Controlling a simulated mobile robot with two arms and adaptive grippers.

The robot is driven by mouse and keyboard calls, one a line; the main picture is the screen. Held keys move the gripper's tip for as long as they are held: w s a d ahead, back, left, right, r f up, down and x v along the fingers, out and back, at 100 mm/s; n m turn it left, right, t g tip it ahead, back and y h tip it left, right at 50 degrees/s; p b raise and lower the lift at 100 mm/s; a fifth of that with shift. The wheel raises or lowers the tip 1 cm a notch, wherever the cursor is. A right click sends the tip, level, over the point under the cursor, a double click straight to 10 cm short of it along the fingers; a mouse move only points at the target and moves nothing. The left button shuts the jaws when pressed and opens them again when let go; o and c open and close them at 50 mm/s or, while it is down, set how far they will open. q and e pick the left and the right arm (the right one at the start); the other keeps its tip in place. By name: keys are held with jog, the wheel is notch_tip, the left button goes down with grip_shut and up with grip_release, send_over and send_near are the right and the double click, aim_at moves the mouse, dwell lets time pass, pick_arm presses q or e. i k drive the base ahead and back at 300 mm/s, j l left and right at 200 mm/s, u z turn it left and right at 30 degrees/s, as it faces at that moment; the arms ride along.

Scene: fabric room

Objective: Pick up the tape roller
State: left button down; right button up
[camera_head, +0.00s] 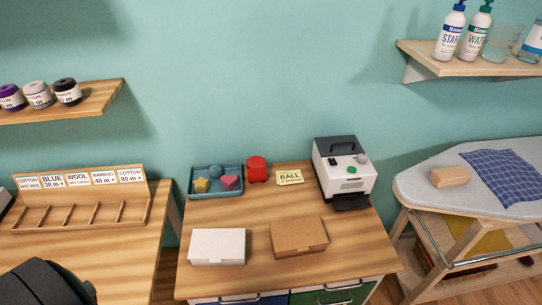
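I cannot clearly make out a tape roller in the head view. A small red round object (257,169) stands at the back of the middle wooden table (255,225), between a blue tray and a small sign; its kind is unclear. Neither of my grippers can be made out. A dark rounded shape (45,284) fills the bottom left corner, and I cannot tell what it is.
The blue tray (193,191) holds small shapes. A sign (289,177), white machine (345,172), white box (217,246) and brown box (299,237) share the table. A wooden rack (85,215) is left; an ironing board (420,184) with a block (449,177) is right.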

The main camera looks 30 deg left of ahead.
aim_at(256, 168)
jog(key=i+l+u, duration=0.1)
jog(key=l+u, duration=0.7)
jog(key=l, duration=0.15)
jog(key=l+u, duration=0.4)
jog(key=i+l, duration=0.05)
jog(key=l, duration=0.05)
